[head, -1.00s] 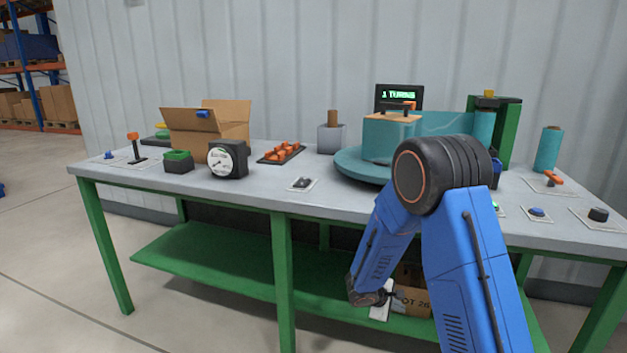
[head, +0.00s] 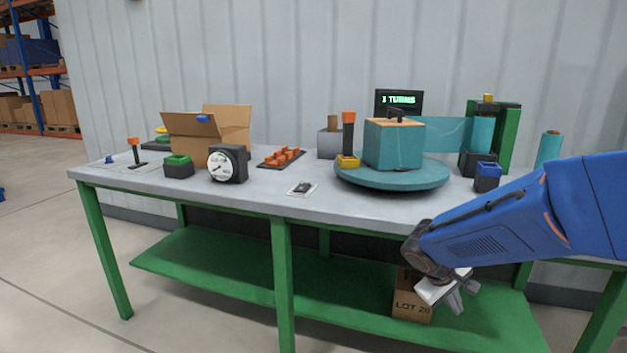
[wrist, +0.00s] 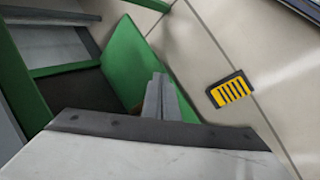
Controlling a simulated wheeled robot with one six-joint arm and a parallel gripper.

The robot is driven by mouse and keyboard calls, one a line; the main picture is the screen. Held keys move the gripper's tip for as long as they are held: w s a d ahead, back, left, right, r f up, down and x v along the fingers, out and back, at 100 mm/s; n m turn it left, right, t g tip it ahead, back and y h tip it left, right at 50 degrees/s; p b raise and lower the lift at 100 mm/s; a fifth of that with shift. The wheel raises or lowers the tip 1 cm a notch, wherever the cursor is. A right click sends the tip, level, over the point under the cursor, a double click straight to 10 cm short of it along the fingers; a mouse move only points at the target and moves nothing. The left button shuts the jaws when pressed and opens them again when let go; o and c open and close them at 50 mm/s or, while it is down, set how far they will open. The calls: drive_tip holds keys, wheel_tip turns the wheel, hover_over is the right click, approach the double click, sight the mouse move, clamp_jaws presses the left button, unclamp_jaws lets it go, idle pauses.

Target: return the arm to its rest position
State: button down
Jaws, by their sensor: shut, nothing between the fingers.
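My blue arm reaches in from the right of the head view, in front of the table's right part. My gripper (head: 455,303) points down and hangs below the tabletop, in front of the green lower shelf (head: 230,265). In the wrist view the gripper fingers (wrist: 161,98) are together, with nothing seen between them. Behind them the green shelf (wrist: 135,60) and the pale floor show. The gripper looks apart from the shelf and the table.
A carton marked LOT 26 (head: 412,305) sits on the shelf right behind my gripper. The grey tabletop (head: 240,196) carries a teal turntable (head: 392,181) with a wrapped box, a dial gauge and an open carton. A yellow-slotted floor piece (wrist: 232,90) shows in the wrist view.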

drive_tip(key=s+a+r+m+t+y, duration=0.1)
drive_tip(key=s+a+r+m+y, duration=0.1)
drive_tip(key=s, duration=0.9)
drive_tip(key=s+a+r+m+t+y, duration=0.1)
drive_tip(key=s+a+r+y, duration=0.3)
drive_tip(key=s, duration=0.7)
wheel_tip(320, 180, up, 2)
drive_tip(key=shift+a+r+m, duration=0.1)
drive_tip(key=shift+a+m, duration=0.3)
drive_tip(key=shift+m, duration=0.2)
drive_tip(key=shift+s, duration=0.1)
